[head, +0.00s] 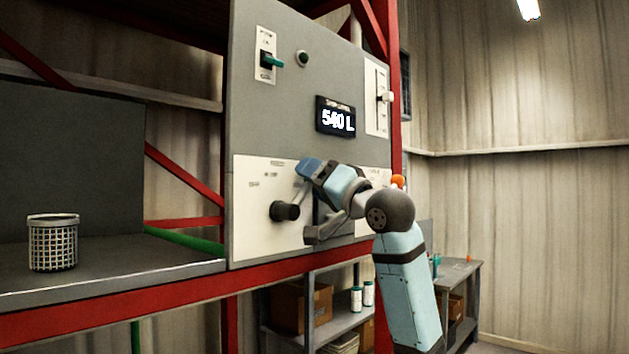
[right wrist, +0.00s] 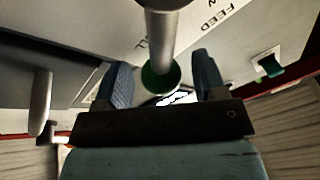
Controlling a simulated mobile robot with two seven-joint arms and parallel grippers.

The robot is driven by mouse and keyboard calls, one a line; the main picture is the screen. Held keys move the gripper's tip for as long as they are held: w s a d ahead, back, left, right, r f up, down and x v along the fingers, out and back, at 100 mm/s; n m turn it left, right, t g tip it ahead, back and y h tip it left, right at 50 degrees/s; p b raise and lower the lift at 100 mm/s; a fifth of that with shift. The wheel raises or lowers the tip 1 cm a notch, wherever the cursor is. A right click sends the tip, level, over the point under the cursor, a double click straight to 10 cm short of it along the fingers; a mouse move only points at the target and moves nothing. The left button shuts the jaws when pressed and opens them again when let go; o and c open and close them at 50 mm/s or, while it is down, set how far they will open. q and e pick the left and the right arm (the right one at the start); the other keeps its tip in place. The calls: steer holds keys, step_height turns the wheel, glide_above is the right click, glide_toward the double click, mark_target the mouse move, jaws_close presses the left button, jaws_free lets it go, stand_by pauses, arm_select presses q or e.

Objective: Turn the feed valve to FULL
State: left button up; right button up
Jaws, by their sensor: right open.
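The feed valve is on the white lower plate (head: 250,235) of the grey control panel, where small lettering shows. A dark round knob (head: 285,211) sticks out of this plate, left of my right gripper (head: 308,170). In the right wrist view, a grey rod with a green end (right wrist: 160,78) stands between the two blue fingers of the right gripper, near the lettering FEED. The fingers are open, with gaps seen on both sides of the rod. In the head view my gripper and wrist hide part of the plate. My left gripper is not in view.
A display (head: 336,117) reads 540 L. A teal switch (head: 272,61) and a white slider (head: 386,96) are higher on the panel. A wire basket (head: 53,243) stands on the grey bench at left. A red beam (head: 190,285) runs below the panel.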

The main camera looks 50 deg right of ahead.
steer(key=b+v, duration=0.4)
steer(key=v, duration=0.9)
steer(key=shift+s, duration=0.25)
steer(key=shift+f, duration=0.15)
